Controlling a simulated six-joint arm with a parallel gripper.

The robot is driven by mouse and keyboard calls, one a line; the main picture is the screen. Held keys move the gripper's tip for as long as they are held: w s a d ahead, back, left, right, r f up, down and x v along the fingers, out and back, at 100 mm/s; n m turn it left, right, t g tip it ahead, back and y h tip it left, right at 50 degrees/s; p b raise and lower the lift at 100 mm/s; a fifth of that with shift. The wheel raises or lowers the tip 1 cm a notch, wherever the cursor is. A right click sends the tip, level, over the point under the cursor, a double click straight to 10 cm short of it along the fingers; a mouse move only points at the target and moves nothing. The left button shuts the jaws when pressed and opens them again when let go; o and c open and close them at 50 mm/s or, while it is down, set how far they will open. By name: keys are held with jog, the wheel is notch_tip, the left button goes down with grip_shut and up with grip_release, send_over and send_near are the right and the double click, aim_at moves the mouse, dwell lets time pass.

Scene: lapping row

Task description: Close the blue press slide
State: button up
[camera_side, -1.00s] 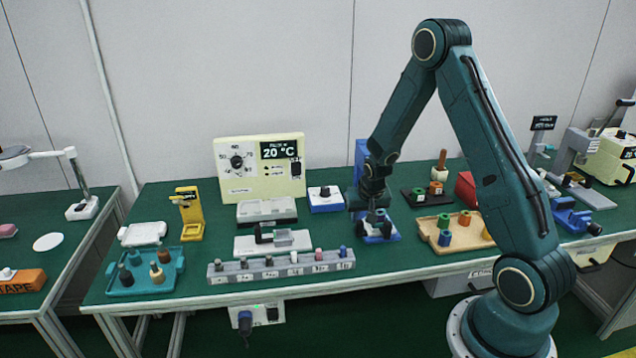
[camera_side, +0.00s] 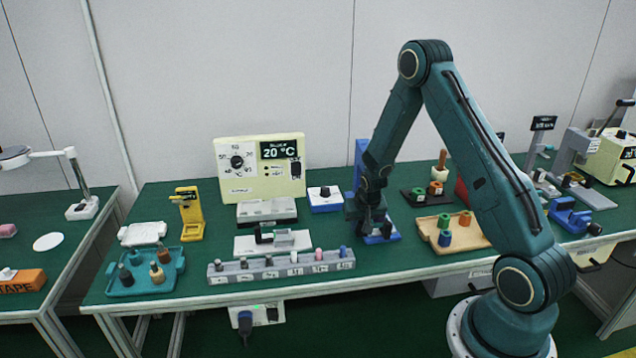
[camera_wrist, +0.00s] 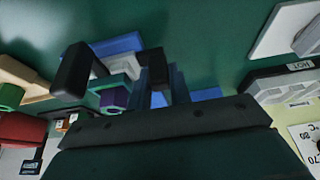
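The blue press has a tall blue upright (camera_side: 361,152) and a blue base (camera_side: 384,239) on the green bench, in the side view. My gripper (camera_side: 376,227) is low over the press and hides its middle, including most of the slide. In the wrist view my gripper (camera_wrist: 113,70) is open, with two dark fingers apart. Between and behind them show the blue base (camera_wrist: 118,44), a pale grey block and a purple piece (camera_wrist: 115,97). I cannot tell whether a finger touches the press or how far the slide stands open.
A wooden tray (camera_side: 474,241) with coloured rings stands to the right. A grey rack (camera_side: 281,269) with several pegs lies to the left along the front edge.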

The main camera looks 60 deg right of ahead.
grip_shut()
jog(key=shift+w+d, duration=4.4)
jog(key=o, duration=0.6)
grip_release()
jog(key=shift+w, duration=0.1)
jog(key=shift+c, duration=0.2)
jog(key=v, duration=1.3)
jog(key=shift+r, duration=0.35)
jog(key=shift+a, duration=0.1)
